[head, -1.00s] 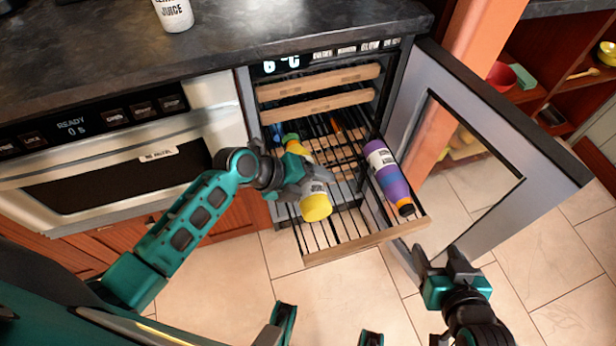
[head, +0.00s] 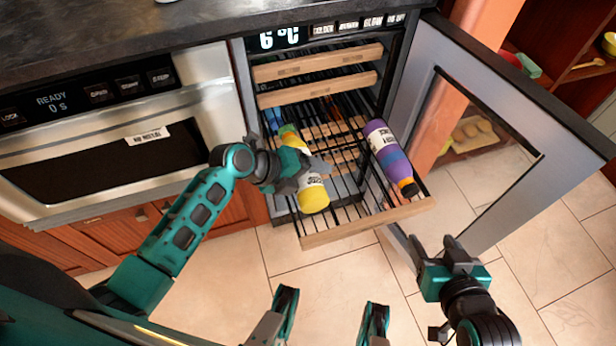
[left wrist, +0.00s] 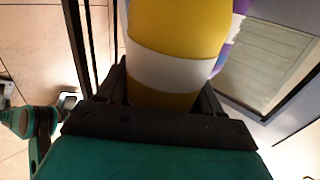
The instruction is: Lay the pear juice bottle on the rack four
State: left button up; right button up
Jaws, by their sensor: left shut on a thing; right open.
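A yellow bottle with a white label (head: 313,195), likely the pear juice, is in my left gripper (head: 290,172). The gripper is shut around it. In the left wrist view its yellow body and white band (left wrist: 175,70) fill the space between the fingers. The bottle lies roughly lengthwise over the left part of a pulled-out slatted rack (head: 370,228). I cannot tell whether it touches the slats. A purple and blue bottle (head: 388,155) lies on the right of the same rack. My right gripper (head: 440,250) is open and empty, in front of the open door.
The glass door (head: 560,135) stands open at the right. Two wooden-fronted racks (head: 318,88) are pushed in above. A built-in microwave (head: 110,130) is at the left, under a dark counter (head: 150,25). Rack room is free between the two bottles.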

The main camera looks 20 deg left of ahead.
pick_arm(q)
jog(key=s+f, duration=0.1)
jog(key=s+d+f+g, duration=0.1)
jog(key=f, duration=0.1)
jog(key=o, duration=1.3)
jog(key=shift+o, duration=0.5)
jog(key=shift+s, duration=0.1)
jog(key=shift+o, duration=0.4)
jog(key=w+r+p+v, duration=0.1)
jog(key=w+p+v, duration=0.1)
jog(key=v, duration=1.2)
jog(key=shift+t+p, duration=0.3)
jog(key=shift+p, duration=0.15)
jog(key=shift+a+r, duration=0.15)
jog(key=shift+r, duration=0.3)
